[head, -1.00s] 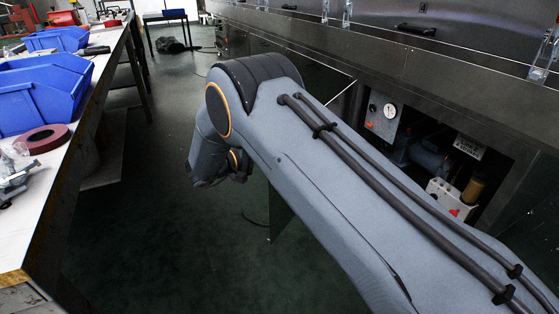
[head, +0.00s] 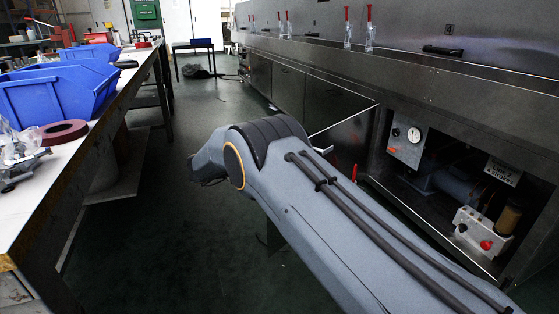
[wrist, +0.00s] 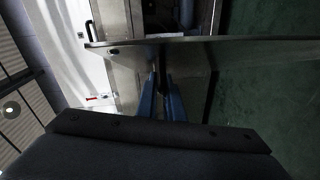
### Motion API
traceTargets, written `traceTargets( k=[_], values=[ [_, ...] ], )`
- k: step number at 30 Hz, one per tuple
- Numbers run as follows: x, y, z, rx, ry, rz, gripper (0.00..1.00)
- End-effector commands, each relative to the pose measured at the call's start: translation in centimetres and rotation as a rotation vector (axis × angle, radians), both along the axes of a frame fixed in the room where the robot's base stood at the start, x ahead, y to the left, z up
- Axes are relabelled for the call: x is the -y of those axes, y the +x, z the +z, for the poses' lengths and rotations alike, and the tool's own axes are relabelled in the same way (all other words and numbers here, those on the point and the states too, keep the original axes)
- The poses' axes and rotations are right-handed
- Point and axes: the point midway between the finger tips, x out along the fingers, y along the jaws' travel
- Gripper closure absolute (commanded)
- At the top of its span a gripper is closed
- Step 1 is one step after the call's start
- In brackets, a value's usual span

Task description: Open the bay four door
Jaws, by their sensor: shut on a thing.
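The bay door (head: 345,138) is a dark metal panel standing swung out from the right-hand machine, beside an open bay (head: 400,185). Its number is not readable. My gripper (wrist: 162,85) has two blue fingers closed on a dark, narrow door handle (wrist: 160,72) on the near face. My arm hides the gripper and much of the door in the head view.
Inside the open bay are a gauge (head: 414,135), a motor and a white box with a red knob (head: 486,244). A workbench (head: 85,165) with blue bins (head: 60,92) runs along the left.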

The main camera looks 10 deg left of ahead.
Motion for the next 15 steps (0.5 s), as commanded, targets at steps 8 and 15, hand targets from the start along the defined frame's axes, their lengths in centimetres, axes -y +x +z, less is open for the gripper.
traceTargets(
  k=[8, 15],
  values=[
    [0.45, 0.28, 0.04, 0.0, 0.0, -0.005, 0.81],
    [-0.43, -0.16, 0.01, 0.001, -0.001, 0.005, 0.74]
  ],
)
